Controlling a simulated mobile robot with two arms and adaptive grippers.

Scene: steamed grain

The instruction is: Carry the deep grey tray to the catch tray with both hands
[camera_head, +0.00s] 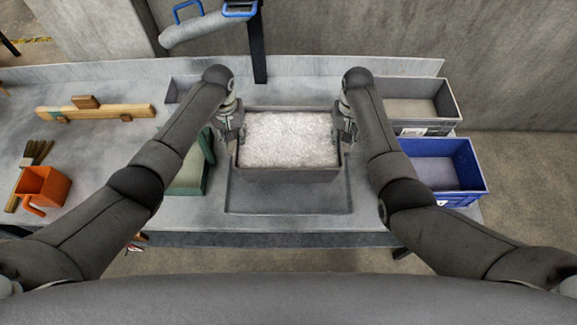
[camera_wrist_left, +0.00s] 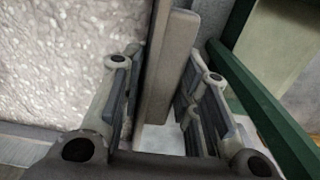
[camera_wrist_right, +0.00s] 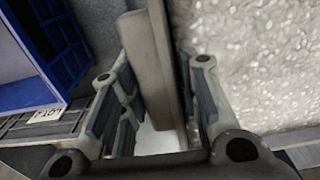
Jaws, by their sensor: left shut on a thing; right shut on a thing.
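The deep grey tray (camera_head: 288,175) is filled with pale, grainy material (camera_head: 290,138). My left gripper (camera_head: 238,135) is shut on its left wall, and my right gripper (camera_head: 343,135) is shut on its right wall. The left wrist view shows the wall (camera_wrist_left: 168,75) between the left fingers; the right wrist view shows the opposite wall (camera_wrist_right: 150,65) between the right fingers. The shallow grey catch tray (camera_head: 288,211) lies on the bench, showing in front of and around the deep tray. The deep tray looks roughly level and overlaps the catch tray; I cannot tell whether they touch.
A green object (camera_head: 190,177) stands close on the left. A blue crate (camera_head: 462,160) and a grey bin (camera_head: 450,103) are at the right. An orange container (camera_head: 42,187), a brush (camera_head: 35,152) and a wooden tool (camera_head: 110,112) lie left. A dark post (camera_head: 258,50) rises behind.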

